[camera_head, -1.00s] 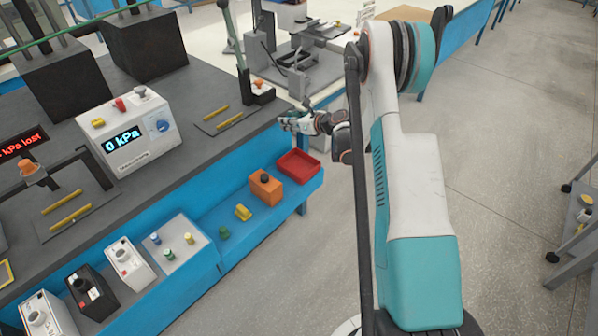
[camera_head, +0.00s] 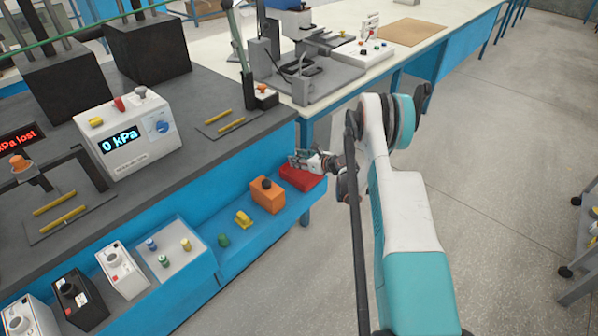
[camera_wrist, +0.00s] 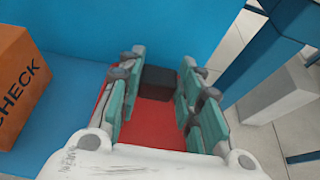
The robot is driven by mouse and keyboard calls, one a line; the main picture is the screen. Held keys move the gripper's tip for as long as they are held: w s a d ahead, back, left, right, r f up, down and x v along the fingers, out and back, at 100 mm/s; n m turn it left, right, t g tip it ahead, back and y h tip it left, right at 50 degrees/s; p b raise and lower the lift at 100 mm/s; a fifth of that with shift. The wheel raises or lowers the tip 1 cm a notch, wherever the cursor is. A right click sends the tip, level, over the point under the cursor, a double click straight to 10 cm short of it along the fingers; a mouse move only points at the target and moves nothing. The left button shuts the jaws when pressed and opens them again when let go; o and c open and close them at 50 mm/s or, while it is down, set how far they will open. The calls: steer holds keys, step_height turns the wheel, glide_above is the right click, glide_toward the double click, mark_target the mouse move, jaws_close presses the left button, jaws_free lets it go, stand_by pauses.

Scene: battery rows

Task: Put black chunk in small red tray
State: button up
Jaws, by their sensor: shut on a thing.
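The small red tray (camera_head: 303,182) is at the right end of the low blue shelf, and my gripper partly covers it in the head view. My gripper (camera_head: 300,160) is low over the tray. In the wrist view my gripper (camera_wrist: 160,78) has its teal fingers on either side of a black chunk (camera_wrist: 157,81) and is shut on it. The red tray (camera_wrist: 152,125) shows below and between the fingers. I cannot tell whether the chunk touches the tray. The chunk cannot be made out in the head view.
An orange box (camera_head: 268,195) marked CHECK stands just left of the tray. A yellow piece (camera_head: 243,219) and a green piece (camera_head: 223,240) lie further along the shelf. The blue bench wall (camera_wrist: 130,30) rises close behind the tray. Open floor lies to the right.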

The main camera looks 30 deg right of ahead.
mark_target(299, 175)
steer(key=shift+f+b, duration=0.8)
steer(key=shift+f, duration=1.6)
steer(key=shift+r, duration=0.1)
steer(key=o, duration=0.9)
steer(key=p+v, duration=0.3)
steer(key=v, duration=0.9)
steer(key=shift+p, duration=0.35)
